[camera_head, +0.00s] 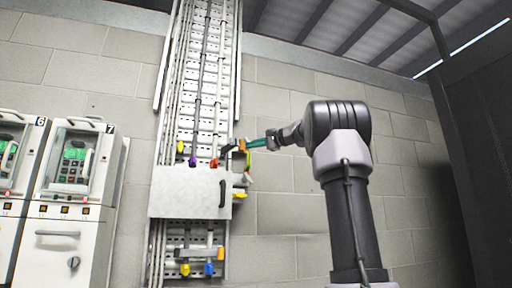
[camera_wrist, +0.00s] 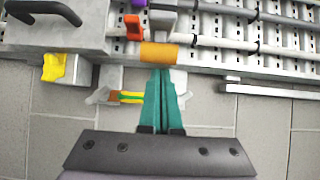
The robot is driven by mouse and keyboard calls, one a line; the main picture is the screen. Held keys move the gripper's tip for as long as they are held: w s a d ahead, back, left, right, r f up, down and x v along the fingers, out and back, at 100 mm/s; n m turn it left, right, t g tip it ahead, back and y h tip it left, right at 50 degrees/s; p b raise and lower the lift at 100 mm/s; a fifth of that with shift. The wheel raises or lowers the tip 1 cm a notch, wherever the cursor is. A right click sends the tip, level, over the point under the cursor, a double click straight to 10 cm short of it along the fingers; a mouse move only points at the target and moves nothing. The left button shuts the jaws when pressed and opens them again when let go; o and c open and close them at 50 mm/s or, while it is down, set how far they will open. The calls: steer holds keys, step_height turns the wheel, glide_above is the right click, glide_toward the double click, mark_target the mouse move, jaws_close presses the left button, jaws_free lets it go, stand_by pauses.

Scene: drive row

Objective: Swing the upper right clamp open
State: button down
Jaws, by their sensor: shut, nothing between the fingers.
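An orange cylindrical grip (camera_wrist: 160,53) sits at the end of a grey part on the edge of the cable ladder, and it also shows in the head view (camera_head: 242,146). It appears to belong to the upper right clamp, above the grey box's right side. My gripper (camera_wrist: 163,70) has teal fingers, shut and empty. Their tips are right at the grip's lower edge in the wrist view; I cannot tell whether they touch. In the head view my gripper (camera_head: 250,144) reaches in from the right. A yellow block (camera_wrist: 56,67) is at the box's side.
The grey box (camera_head: 188,192) with a black handle is fixed on the cable ladder (camera_head: 209,70). A green-yellow strap (camera_wrist: 130,97) hangs beside my fingers. Yellow and blue pieces are below the box. White cabinets (camera_head: 82,185) stand left. Bare block wall is right of the ladder.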

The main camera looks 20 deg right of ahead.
steer(key=shift+s+a, duration=0.3)
steer(key=shift+a, duration=0.25)
steer(key=shift+s+a, duration=0.3)
steer(key=shift+a, duration=0.25)
